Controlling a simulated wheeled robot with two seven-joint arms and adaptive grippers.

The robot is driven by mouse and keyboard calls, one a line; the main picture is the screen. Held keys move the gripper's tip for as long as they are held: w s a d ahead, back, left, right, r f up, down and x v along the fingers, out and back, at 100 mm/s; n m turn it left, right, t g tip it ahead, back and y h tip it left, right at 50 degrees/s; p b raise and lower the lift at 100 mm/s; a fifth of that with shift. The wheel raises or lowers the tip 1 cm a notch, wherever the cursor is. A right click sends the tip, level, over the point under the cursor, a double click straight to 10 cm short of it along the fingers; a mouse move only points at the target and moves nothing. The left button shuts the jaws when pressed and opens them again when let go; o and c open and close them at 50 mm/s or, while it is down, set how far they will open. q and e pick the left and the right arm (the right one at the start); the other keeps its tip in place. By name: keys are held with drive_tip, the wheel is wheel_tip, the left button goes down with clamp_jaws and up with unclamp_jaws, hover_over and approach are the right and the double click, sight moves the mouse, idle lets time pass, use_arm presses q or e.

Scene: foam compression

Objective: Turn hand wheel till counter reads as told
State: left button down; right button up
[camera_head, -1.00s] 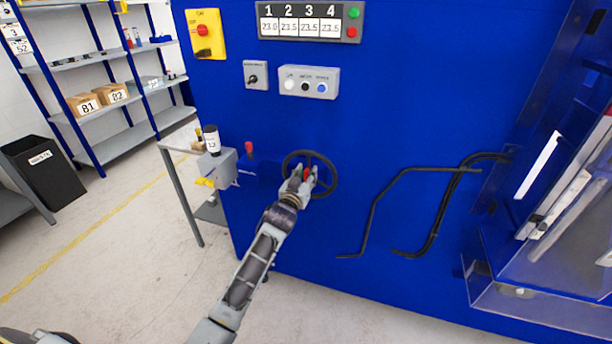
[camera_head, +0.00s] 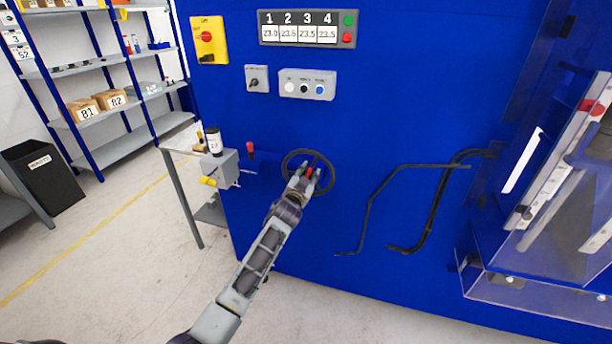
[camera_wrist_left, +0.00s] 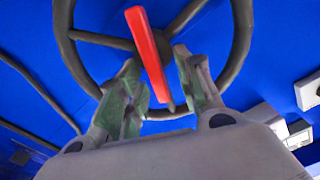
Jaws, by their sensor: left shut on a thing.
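The dark hand wheel (camera_head: 330,178) is on the front of the blue machine. Its red handle (camera_wrist_left: 148,52) stands between my left gripper's fingers in the left wrist view. The fingers hide part of the wheel. The counter (camera_head: 308,28) above has cells numbered 1 to 4; the small digits look like 23.0 in the first and 23.5 in the others. My right gripper is not in view.
A grey box with a yellow knob (camera_head: 208,181) sits left of the wheel. Black bent pipes (camera_head: 372,200) run on the panel to its right. A switch (camera_head: 257,79) and a button box (camera_head: 307,85) are above. A clear guard (camera_head: 540,300) juts out at right.

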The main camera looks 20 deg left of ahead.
use_arm(q)
drive_tip(key=shift+d+f+m, duration=0.1)
drive_tip(key=shift+d+m, duration=0.1)
drive_tip(key=shift+m, duration=0.8)
drive_tip(key=shift+d+f+m, duration=0.15)
drive_tip(key=shift+m, duration=0.75)
drive_tip(key=m, duration=0.4)
drive_tip(key=shift+d+f+m, duration=0.3)
drive_tip(key=shift+f, duration=0.1)
drive_tip(key=m, duration=0.2)
drive_tip(key=f+m, duration=0.1)
drive_tip(key=m, duration=0.1)
drive_tip(key=shift+d, duration=0.1)
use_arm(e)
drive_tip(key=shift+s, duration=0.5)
